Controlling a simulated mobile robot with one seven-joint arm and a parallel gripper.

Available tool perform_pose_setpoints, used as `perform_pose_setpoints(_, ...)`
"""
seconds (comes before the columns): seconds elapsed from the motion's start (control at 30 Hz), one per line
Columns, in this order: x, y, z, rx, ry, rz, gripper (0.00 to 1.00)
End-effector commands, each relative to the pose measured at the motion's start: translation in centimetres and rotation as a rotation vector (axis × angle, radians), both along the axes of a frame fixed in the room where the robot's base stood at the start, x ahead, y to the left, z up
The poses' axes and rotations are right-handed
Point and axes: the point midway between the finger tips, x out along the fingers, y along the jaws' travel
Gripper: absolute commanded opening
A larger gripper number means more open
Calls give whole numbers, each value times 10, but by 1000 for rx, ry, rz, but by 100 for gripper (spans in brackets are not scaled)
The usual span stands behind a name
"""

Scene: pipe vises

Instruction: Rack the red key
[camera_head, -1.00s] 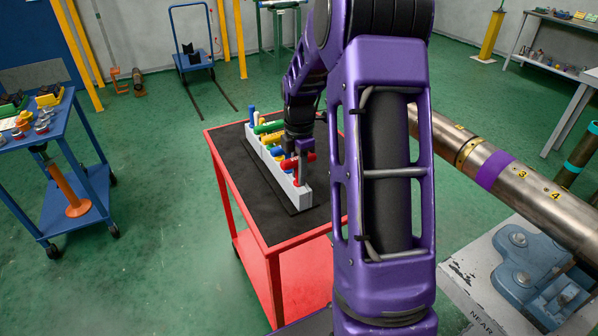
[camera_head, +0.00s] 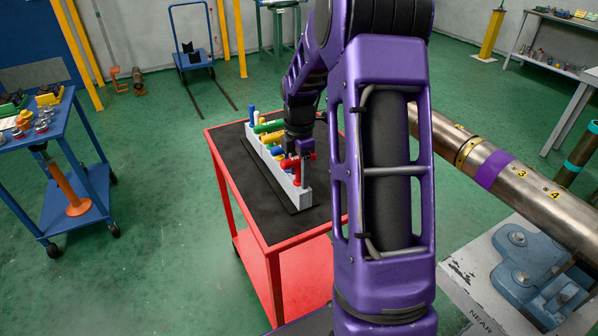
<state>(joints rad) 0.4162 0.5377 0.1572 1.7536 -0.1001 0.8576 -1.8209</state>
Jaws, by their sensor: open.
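The red key (camera_head: 291,163) is at the near end of the grey-white rack (camera_head: 303,195) on the red cart. My gripper (camera_head: 303,160) is open right at the red key's crossbar, pointing down. The fingertips are small and partly hidden, so I cannot tell whether they touch the key. Green (camera_head: 268,127), yellow (camera_head: 271,137) and blue (camera_head: 252,115) keys stand farther back in the same rack.
The red cart (camera_head: 262,233) has a black mat with bare space left of the rack. My purple arm hides the cart's right side. A large steel pipe (camera_head: 520,185) and a blue vise (camera_head: 540,262) are at right. A blue cart (camera_head: 75,150) stands at left.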

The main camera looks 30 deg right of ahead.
Motion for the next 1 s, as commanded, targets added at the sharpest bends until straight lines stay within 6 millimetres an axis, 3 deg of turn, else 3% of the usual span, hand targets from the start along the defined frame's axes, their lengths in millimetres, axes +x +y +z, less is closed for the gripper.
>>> perform_pose_setpoints(0.27, 1, 0, 10, -1, -3, 0, 63)
perform_pose_setpoints(0.37, 1, -1, 26, -2, -5, 0, 63)
perform_pose_setpoints(0.8, 1, -1, 132, -1, -4, -1, 63)
perform_pose_setpoints(1.0, 0, -1, 163, -1, -2, -1, 63)
